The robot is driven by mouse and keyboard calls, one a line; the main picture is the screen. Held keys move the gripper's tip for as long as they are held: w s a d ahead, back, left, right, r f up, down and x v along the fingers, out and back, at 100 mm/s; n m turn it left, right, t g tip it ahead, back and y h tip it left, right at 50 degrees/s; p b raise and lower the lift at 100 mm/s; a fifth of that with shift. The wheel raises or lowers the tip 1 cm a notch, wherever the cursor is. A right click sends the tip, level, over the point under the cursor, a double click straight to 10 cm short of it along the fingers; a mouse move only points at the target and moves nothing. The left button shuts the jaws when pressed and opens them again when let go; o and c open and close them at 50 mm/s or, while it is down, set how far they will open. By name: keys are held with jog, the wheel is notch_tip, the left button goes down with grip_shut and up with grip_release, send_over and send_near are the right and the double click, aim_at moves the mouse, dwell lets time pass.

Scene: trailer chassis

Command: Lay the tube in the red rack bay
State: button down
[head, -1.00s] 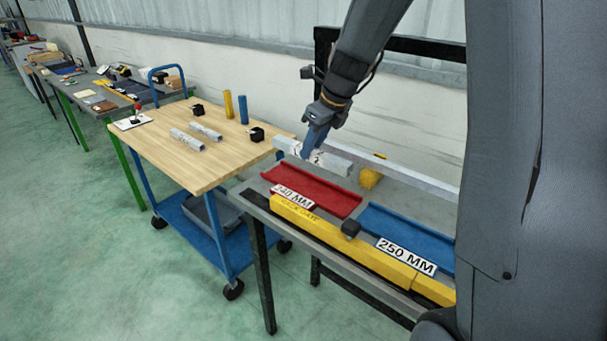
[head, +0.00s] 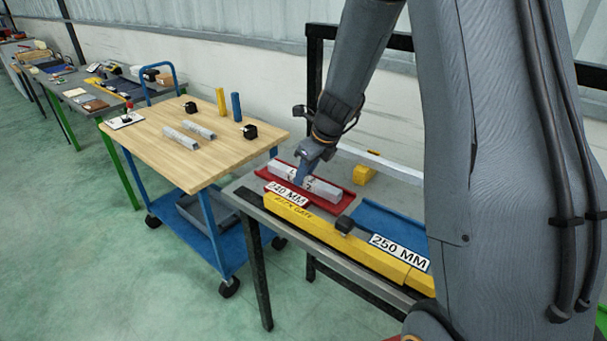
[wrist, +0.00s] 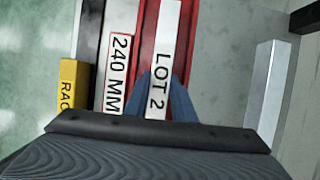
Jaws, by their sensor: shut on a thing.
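A grey square tube (head: 322,189), marked "LOT 2" in the wrist view (wrist: 164,75), lies lengthwise within the red rack bay (head: 345,203). My gripper (head: 304,178) is shut on the tube near its middle. In the wrist view, its blue fingers (wrist: 165,102) stand on both sides of the tube. The red bay's walls show on both sides of the tube in the wrist view (wrist: 139,40). Whether the tube touches the bay floor cannot be told. A "240 MM" label (head: 286,193) is at the bay's front.
The blue bay (head: 385,222) with a "250 MM" label (head: 399,252) is to the right. A yellow bar (head: 310,225) runs along the front, with a small black block (head: 344,224) by it. A wooden-topped cart (head: 170,160) at left holds more tubes (head: 176,138).

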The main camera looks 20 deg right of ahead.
jog(key=c, duration=1.5)
grip_release()
jog(key=b+v, duration=0.1)
jog(key=v, duration=1.1)
jog(key=shift+s, duration=0.1)
jog(key=shift+r, duration=0.1)
